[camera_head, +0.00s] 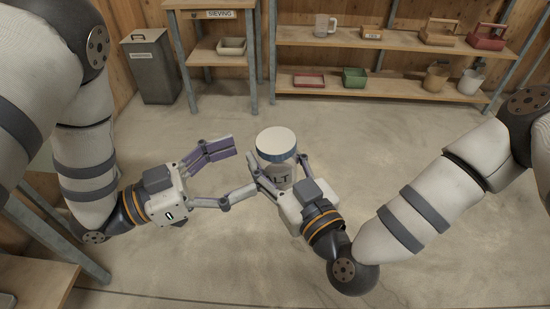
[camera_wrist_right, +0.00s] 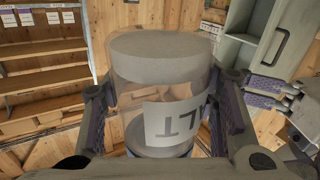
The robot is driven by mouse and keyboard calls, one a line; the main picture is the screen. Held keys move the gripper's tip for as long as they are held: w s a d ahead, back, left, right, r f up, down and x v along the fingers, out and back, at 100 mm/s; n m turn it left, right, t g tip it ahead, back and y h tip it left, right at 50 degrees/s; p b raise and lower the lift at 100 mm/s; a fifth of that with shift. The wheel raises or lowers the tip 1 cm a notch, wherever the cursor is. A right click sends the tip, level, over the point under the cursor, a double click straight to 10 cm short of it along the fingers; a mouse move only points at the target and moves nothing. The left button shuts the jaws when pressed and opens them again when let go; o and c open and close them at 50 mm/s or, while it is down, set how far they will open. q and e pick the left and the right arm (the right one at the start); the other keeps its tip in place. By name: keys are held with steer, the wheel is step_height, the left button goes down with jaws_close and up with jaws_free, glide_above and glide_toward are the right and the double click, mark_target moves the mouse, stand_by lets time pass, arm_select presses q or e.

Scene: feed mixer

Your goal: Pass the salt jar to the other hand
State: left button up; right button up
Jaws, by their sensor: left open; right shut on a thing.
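The salt jar (camera_head: 277,158) is a clear jar with a pale lid, a blue rim and a white label reading "LT". My right gripper (camera_head: 279,173) is shut on it and holds it up in front of me, above the floor. In the right wrist view the jar (camera_wrist_right: 165,95) fills the middle between the finger pads, with its label upside down. My left gripper (camera_head: 232,172) is open and empty, just left of the jar, its fingers pointing toward it. Part of the left gripper (camera_wrist_right: 283,105) shows at the right of the right wrist view.
A wooden shelf unit (camera_head: 390,86) with trays, baskets and buckets stands at the back right. A sieving rack (camera_head: 215,55) and a grey bin (camera_head: 152,70) stand at the back left. A wooden bench (camera_head: 30,275) is at the lower left. The middle floor is clear.

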arm_select(q)
steer(key=s+a+f+n+g+y, duration=0.1)
steer(key=s+a+f+n+y, duration=0.2)
steer(key=f, duration=0.4)
steer(key=s+a+f+n+y, duration=0.2)
steer(key=a+f+y, duration=0.1)
steer(key=f+y, duration=0.3)
steer(key=s+a+f+n+g+y, duration=0.1)
steer(key=s+a+f+n+y, duration=0.15)
steer(key=f, duration=0.45)
steer(key=s+a+f+n+g+y, duration=0.2)
steer(key=s+g, duration=0.2)
steer(key=s, duration=0.5)
steer(key=s+a+f+n+g+y, duration=0.3)
steer(key=s+g, duration=0.1)
steer(key=s, duration=0.6)
steer(key=shift+f, duration=0.25)
steer(key=shift+a+n+y, duration=0.1)
steer(key=shift+n+y, duration=0.15)
